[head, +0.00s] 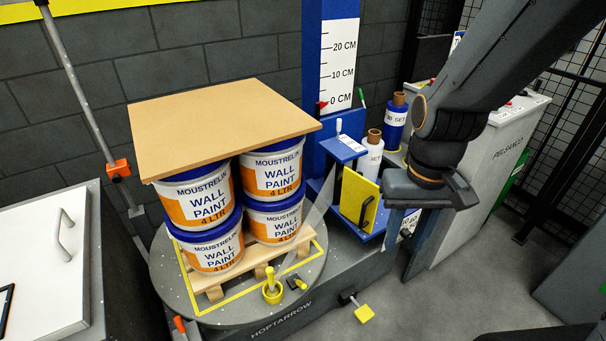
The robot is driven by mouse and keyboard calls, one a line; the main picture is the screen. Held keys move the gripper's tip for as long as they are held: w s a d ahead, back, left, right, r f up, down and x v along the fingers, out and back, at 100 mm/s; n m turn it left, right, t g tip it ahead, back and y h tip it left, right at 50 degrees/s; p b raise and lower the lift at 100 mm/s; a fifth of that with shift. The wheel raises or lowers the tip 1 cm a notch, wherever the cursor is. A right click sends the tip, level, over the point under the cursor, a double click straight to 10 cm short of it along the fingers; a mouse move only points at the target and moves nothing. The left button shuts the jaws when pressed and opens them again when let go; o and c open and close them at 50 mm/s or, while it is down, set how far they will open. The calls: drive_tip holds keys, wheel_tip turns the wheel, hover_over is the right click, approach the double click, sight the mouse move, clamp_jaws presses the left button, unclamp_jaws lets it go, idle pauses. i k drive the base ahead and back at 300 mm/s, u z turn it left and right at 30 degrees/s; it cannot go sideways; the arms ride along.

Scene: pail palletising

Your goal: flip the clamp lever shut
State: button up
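On the turntable's front rim stands a small yellow clamp (272,291) with an upright yellow lever. I take this for the clamp lever; it stands up rather than lying flat. A sheet of clear film (318,215) runs from the blue film carriage (340,149) down toward the clamp; whether its end lies in the clamp is too small to tell. My gripper (408,262) hangs at the right, well apart from the clamp. Its two fingers point down with a gap between them, and nothing is seen held.
Stacked paint pails (207,196) under a brown board (218,124) stand on a wooden pallet (213,292) on the turntable (300,273). An orange-jointed pole (118,170) stands left.

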sight(300, 283)
drive_tip(key=z, duration=0.95)
drive_tip(key=k, duration=1.25)
drive_tip(key=u, duration=1)
